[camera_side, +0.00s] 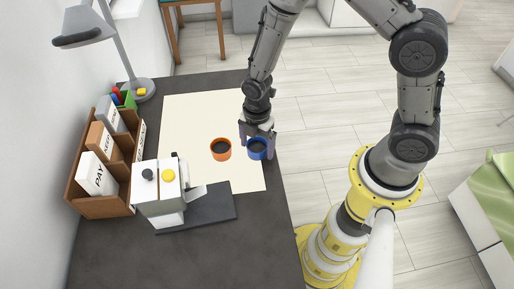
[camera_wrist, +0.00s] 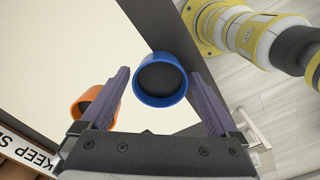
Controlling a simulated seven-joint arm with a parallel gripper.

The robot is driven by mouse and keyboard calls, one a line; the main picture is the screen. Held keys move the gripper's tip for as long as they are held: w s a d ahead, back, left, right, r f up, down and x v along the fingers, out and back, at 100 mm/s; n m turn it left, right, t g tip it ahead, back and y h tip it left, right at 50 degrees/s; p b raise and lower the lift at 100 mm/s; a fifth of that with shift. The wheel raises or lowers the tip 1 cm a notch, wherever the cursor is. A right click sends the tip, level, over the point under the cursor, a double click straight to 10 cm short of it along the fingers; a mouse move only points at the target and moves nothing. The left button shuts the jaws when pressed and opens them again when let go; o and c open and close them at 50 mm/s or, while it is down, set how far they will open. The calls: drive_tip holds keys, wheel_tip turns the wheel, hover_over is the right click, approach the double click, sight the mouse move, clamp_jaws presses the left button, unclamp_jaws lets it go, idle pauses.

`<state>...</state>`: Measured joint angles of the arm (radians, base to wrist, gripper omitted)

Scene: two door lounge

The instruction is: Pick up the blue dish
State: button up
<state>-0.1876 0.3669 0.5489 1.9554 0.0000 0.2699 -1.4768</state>
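The blue dish (camera_side: 257,148) is a small round bowl with a dark inside, standing by the right edge of the cream mat. It also shows in the wrist view (camera_wrist: 161,101), between my two fingers. My gripper (camera_side: 257,145) is open and low over the dish, one finger on either side of it. In the wrist view my gripper's fingertips (camera_wrist: 160,75) straddle the dish; a gap shows at the left finger, and whether the right finger touches the rim I cannot tell.
An orange dish (camera_side: 220,149) stands close to the left of the blue one, on the cream mat (camera_side: 190,115). A white device (camera_side: 160,190) with a dark base, a wooden organizer (camera_side: 100,207) and a grey lamp (camera_side: 90,25) stand further left. The dark table (camera_side: 270,220) ends just right of the dish.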

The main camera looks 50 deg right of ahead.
drive_tip(key=c, duration=1.1)
drive_tip(key=shift+r, duration=0.1)
